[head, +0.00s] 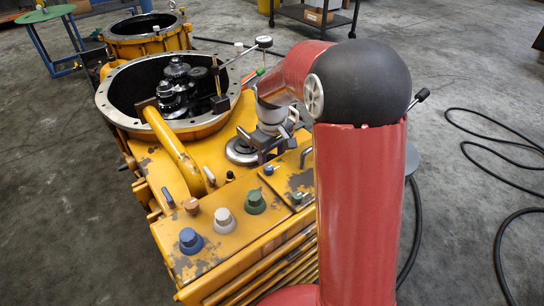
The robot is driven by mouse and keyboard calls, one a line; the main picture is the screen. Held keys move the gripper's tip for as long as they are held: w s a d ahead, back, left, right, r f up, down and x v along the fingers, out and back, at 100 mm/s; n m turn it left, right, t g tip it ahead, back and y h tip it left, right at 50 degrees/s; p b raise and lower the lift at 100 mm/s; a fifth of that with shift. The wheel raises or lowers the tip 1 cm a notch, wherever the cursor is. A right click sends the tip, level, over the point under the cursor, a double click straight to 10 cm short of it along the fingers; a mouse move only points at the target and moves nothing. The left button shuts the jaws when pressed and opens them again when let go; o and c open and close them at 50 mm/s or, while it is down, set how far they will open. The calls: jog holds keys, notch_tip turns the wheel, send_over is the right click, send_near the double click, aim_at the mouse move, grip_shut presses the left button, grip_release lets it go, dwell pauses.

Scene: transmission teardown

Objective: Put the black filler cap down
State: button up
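My gripper (264,147) is low over the yellow transmission housing (220,186), beside a round silver flange (238,150). My red arm hides much of it, and its fingers are too small and dark to tell whether they are open or shut. I cannot make out for sure a black filler cap in or under it. A small black knob (230,176) stands on the housing left of and below the gripper; I cannot tell whether it is the cap.
A blue cap (190,241), a white cap (224,220) and a green cap (255,202) stand on the housing's near end. An open round bell housing (118,92) with dark gears (176,88) lies beyond. Black cable (480,160) lies on the floor at right.

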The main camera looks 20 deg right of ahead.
jog(key=o, duration=0.3)
jog(key=shift+r, duration=0.15)
notch_tip(320, 180, up, 12)
jog(key=p, duration=0.3)
jog(key=shift+m+t, duration=0.7)
jog(key=shift+t, duration=0.1)
jog(key=s+r, duration=0.1)
jog(key=s, duration=0.1)
jog(key=s+r, duration=0.3)
jog(key=s, duration=0.2)
jog(key=shift+s+a+r, duration=0.1)
jog(key=shift+r, duration=0.15)
jog(key=shift+m+t, duration=0.7)
jog(key=s, duration=0.3)
jog(key=s+r, duration=0.1)
jog(key=s, duration=0.2)
jog(key=shift+r, duration=0.15)
jog(key=s+m, duration=0.1)
jog(key=s, duration=0.2)
jog(key=s+f+t, duration=0.1)
jog(key=s, duration=0.3)
jog(key=s+m+t, duration=0.1)
jog(key=s, duration=0.2)
jog(key=shift+s+f+m, duration=0.25)
jog(key=shift+f+m, duration=0.05)
jog(key=shift+f, duration=0.05)
jog(key=shift+s+f+t, duration=0.2)
jog(key=shift+s+t, duration=0.1)
jog(key=shift+s, duration=0.05)
